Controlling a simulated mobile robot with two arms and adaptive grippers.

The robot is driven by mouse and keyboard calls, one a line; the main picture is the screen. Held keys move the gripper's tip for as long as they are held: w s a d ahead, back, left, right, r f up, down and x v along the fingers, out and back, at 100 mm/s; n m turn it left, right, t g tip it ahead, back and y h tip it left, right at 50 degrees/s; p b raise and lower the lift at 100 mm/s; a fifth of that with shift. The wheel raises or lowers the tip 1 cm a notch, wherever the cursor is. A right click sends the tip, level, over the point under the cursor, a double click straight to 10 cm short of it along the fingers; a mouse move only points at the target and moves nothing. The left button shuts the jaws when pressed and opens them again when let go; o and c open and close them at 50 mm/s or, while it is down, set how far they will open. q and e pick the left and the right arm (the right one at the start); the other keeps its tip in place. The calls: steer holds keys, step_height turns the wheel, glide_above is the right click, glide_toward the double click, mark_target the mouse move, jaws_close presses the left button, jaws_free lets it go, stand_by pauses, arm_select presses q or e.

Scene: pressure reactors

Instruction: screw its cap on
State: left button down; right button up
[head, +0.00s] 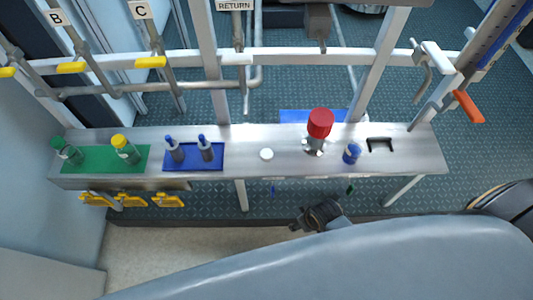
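A small white round cap-like disc (266,155) lies on the steel bench, right of the blue mat. A small blue bottle or vial with a pale band (351,153) stands farther right; whether its blue top is a separate cap I cannot tell. A bottle with a yellow cap (124,149) and a tilted one with a green cap (67,151) are on the green mat. A dark gripper-like part (314,214), seemingly my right gripper, is below the bench's front edge, apart from these things. Its fingers are too unclear to read. My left gripper does not show.
The steel bench (415,158) carries a red-topped fitting (320,125), a blue mat (193,163) with two grey-and-blue pieces, a green mat (92,160) and a black bracket (380,145). Pipes and yellow handles stand behind; yellow clamps (130,200) hang below. My large grey link covers the bottom.

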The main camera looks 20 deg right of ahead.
steer(key=w+r+n+y, duration=0.1)
steer(key=w+r+n, duration=0.2)
steer(key=w+r, duration=0.6)
steer(key=w+r+n+y, duration=0.1)
steer(key=w+r+n, duration=0.3)
steer(key=w+r, duration=0.4)
step_height(320, 180, up, 8)
steer(key=shift+w+f+n+y, duration=0.15)
steer(key=shift+w+n+y, duration=0.15)
steer(key=shift+w+y, duration=0.1)
steer(key=shift+a, duration=0.1)
steer(key=shift+f, duration=0.1)
glide_above(268, 154)
steer(key=s+d, duration=0.2)
steer(key=f, duration=0.7)
steer(key=shift+w+d+f+b, duration=0.2)
steer(key=shift+w+f+b, duration=0.1)
steer(key=shift+f, duration=0.1)
steer(key=x, duration=0.5)
steer(key=shift+a, duration=0.3)
